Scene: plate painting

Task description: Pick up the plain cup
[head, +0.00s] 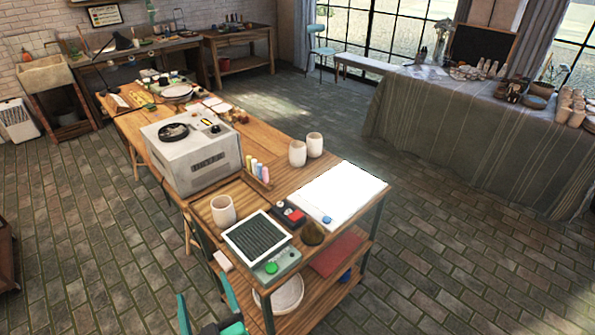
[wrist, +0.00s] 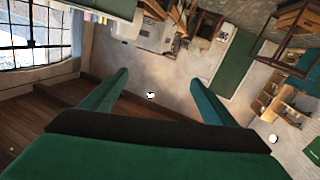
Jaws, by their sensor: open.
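Three pale cream cups stand upright on the wooden work table. One cup (head: 223,210) is in a shallow wooden tray near the table's left edge. A second cup (head: 297,153) and a third cup (head: 315,145) stand side by side near the far edge. All three look undecorated from here, so I cannot tell which is the plain cup. My gripper (head: 203,288) is open and empty at the bottom of the head view, in front of the table and apart from every cup. In the wrist view (wrist: 158,80) its green fingers are spread with nothing between them.
A grey machine (head: 191,150) stands behind the tray. A square ribbed-top device (head: 257,237), a red-and-black box (head: 288,214) and a brown lump (head: 313,234) lie near the table front. A white sheet (head: 335,197) covers the right part. Brick floor is clear around the table.

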